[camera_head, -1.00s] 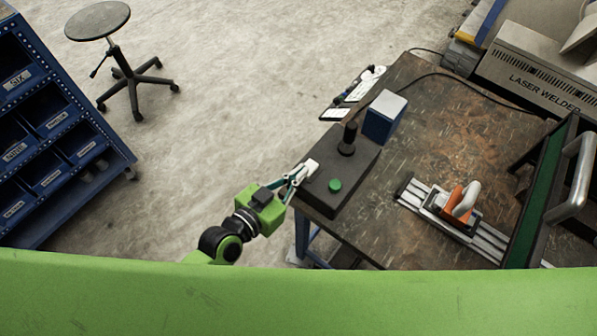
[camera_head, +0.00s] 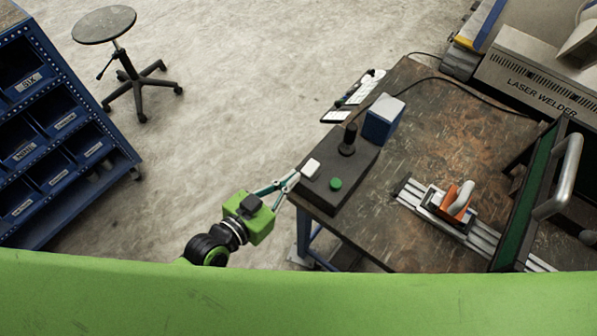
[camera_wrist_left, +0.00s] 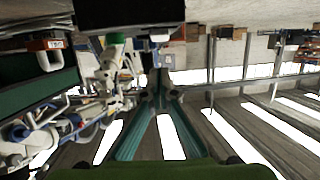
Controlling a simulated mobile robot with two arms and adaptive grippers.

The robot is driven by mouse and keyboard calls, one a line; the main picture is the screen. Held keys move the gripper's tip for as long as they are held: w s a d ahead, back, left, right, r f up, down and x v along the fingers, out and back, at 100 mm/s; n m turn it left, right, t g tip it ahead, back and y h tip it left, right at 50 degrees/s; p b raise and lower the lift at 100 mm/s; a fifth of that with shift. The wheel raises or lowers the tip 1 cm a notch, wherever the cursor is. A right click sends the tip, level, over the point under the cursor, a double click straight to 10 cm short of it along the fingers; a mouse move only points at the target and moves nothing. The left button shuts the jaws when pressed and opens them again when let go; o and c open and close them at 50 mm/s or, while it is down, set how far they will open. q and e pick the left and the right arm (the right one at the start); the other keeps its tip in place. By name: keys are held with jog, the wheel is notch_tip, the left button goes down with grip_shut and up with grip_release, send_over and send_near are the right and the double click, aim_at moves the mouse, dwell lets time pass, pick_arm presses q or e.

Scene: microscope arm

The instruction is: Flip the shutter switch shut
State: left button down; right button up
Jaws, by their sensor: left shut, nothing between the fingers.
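A dark control box (camera_head: 335,190) sits at the near left corner of the workbench. A white rocker switch (camera_head: 311,168) is on its top near the left edge, likely the shutter switch; its tilt is too small to tell. A green button (camera_head: 335,184) and a black joystick (camera_head: 348,140) are on the same box. My left gripper (camera_head: 296,177) is shut and empty, its tips just left of the switch, seemingly at the box's edge; I cannot tell if they touch it. The wrist view shows the closed fingers (camera_wrist_left: 158,88). My right gripper is not in view.
A blue and white box (camera_head: 383,119) stands behind the control box. An orange and white clamp (camera_head: 455,202) sits on a rail to the right. A laser welder (camera_head: 535,85) is at the back right. A stool (camera_head: 104,25) and blue bin rack (camera_head: 60,130) stand left on open floor.

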pick_arm(q)
jog(key=s+a+b, duration=0.1)
jog(key=s+a, duration=0.3)
jog(key=shift+s+r, duration=0.15)
jog(key=shift+s, duration=0.2)
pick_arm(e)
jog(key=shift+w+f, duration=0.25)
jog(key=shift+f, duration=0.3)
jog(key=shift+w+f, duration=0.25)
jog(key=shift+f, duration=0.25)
pick_arm(q)
jog(key=shift+d, duration=0.1)
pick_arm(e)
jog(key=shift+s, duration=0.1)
